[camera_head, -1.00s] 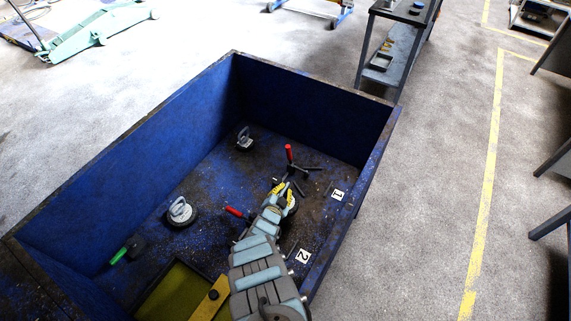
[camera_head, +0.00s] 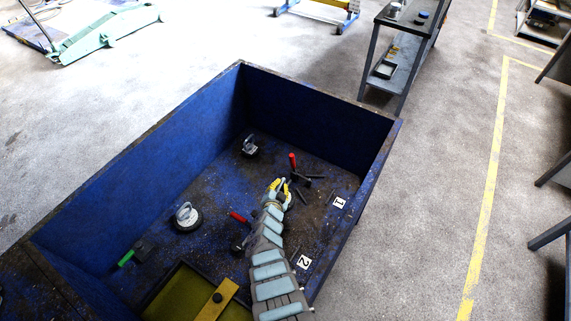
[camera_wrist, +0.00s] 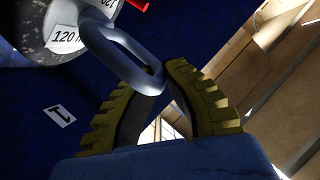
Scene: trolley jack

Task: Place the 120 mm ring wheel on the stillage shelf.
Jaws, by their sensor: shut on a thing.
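The 120 mm ring wheel (camera_wrist: 65,28) is a speckled grey disc with a white "120" label and a grey loop handle (camera_wrist: 128,55). It shows at the upper left of the wrist view, partly cut off by the frame. My gripper (camera_wrist: 160,85) has yellow-and-black ribbed fingers and is shut on the loop handle. In the head view my gripper (camera_head: 279,185) is inside the blue box, left of the card marked 1, and the wheel is mostly hidden by it. I cannot tell which surface is the stillage shelf.
The blue box (camera_head: 120,150) has high walls. It holds a larger handled wheel (camera_head: 187,222), a smaller handled piece (camera_head: 250,148), red-handled tools (camera_head: 293,161), a green-handled brush (camera_head: 127,258) and a yellow-floored tray (camera_head: 170,290). A grey two-level bench (camera_head: 398,75) stands beyond.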

